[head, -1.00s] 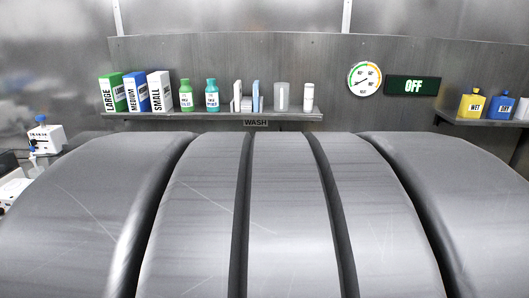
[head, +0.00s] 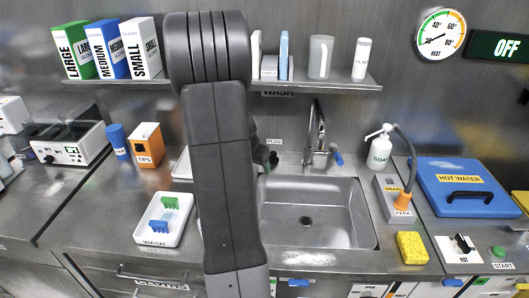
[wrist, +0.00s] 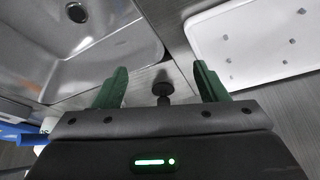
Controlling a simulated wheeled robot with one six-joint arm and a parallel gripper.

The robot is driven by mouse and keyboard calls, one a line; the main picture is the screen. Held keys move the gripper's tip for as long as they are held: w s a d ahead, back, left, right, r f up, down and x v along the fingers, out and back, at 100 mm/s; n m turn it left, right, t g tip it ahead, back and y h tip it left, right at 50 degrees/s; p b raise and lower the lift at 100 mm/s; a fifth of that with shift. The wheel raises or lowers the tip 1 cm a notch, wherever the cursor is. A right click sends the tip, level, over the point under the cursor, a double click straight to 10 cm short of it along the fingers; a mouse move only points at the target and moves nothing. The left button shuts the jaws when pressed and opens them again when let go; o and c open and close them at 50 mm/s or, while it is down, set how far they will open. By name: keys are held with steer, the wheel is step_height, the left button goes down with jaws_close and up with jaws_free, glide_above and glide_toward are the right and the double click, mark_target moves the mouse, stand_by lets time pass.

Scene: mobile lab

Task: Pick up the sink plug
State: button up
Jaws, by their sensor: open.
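The sink plug (wrist: 163,92) is a small black piece with a round knob. In the wrist view it stands on the metal counter between the sink and a white board. My gripper (wrist: 160,72) is open, with its two green fingers apart on either side of the plug in that view. I cannot tell the height gap between fingers and plug. In the head view my gripper (head: 266,160) is mostly hidden behind my arm, by the PLUG label (head: 274,141) at the sink's back left corner. The plug cannot be made out there.
The sink basin (head: 305,218) is empty, with a faucet (head: 315,135) behind it. A white wash tray (head: 164,220) stands left of it. A soap bottle (head: 380,147), yellow sponge (head: 411,248) and blue hot-water lid (head: 463,187) are on the right. A shelf (head: 375,82) runs above.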

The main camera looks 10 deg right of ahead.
mark_target(273, 153)
steer(key=w+d+p, duration=0.1)
steer(key=w+d, duration=0.1)
steer(key=w, duration=0.1)
steer(key=w+d+p, duration=0.1)
steer(key=w+d, duration=0.1)
steer(key=w, duration=0.1)
steer(key=w+d+p, duration=0.1)
steer(key=w+d, duration=0.1)
steer(key=w, duration=0.1)
steer(key=shift+w+d+r+p, duration=0.15)
steer(key=shift+w+d+p, duration=0.1)
steer(key=shift+d+p, duration=0.1)
steer(key=x, duration=0.5)
steer(key=shift+c, duration=0.3)
steer(key=c, duration=1)
